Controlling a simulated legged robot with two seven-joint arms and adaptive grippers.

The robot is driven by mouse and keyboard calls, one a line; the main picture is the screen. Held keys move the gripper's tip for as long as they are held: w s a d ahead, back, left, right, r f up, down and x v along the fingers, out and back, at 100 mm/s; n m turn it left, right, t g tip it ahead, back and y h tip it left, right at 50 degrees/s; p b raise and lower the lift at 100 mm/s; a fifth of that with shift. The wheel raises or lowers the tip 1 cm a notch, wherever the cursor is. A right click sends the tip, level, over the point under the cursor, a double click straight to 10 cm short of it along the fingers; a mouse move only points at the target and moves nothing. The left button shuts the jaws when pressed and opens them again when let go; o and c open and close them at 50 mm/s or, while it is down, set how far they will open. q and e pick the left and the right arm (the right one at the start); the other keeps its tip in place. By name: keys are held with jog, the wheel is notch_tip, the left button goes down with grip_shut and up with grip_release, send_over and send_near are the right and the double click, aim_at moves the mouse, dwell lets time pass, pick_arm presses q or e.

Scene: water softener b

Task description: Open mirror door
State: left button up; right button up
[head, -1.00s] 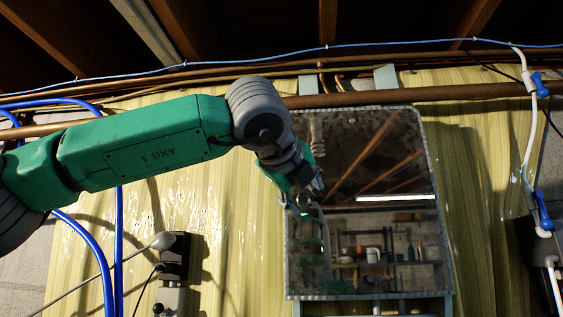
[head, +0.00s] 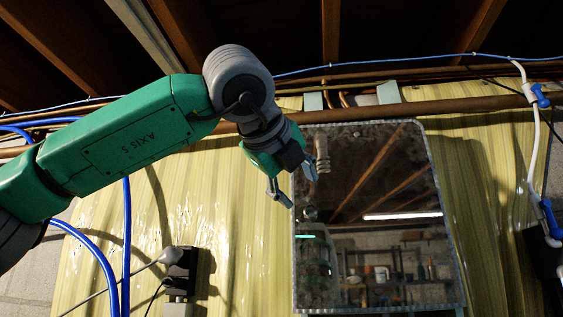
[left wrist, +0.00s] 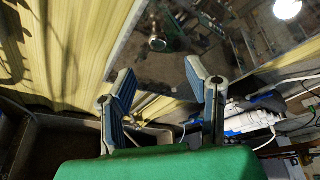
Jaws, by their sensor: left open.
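The mirror door (head: 385,225) is a tall rectangular mirror with a thin metal frame, hung on the yellow wall. It looks shut against its cabinet, though I cannot be sure. My left gripper (head: 296,192) is open and empty at the mirror's upper left edge. My right gripper is not in view.
A copper pipe (head: 470,104) and a blue cable (head: 400,59) run above the mirror. Blue hoses (head: 126,240) and a power outlet (head: 182,270) with plugs are at left. A white pipe with blue valves (head: 548,207) stands at right.

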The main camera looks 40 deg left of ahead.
pick_arm(q)
jog(key=b+v, duration=0.2)
jog(key=v, duration=0.4)
jog(key=shift+s+a, duration=0.3)
jog(key=shift+s, duration=0.2)
dwell(0.6)
jog(key=shift+d, duration=0.1)
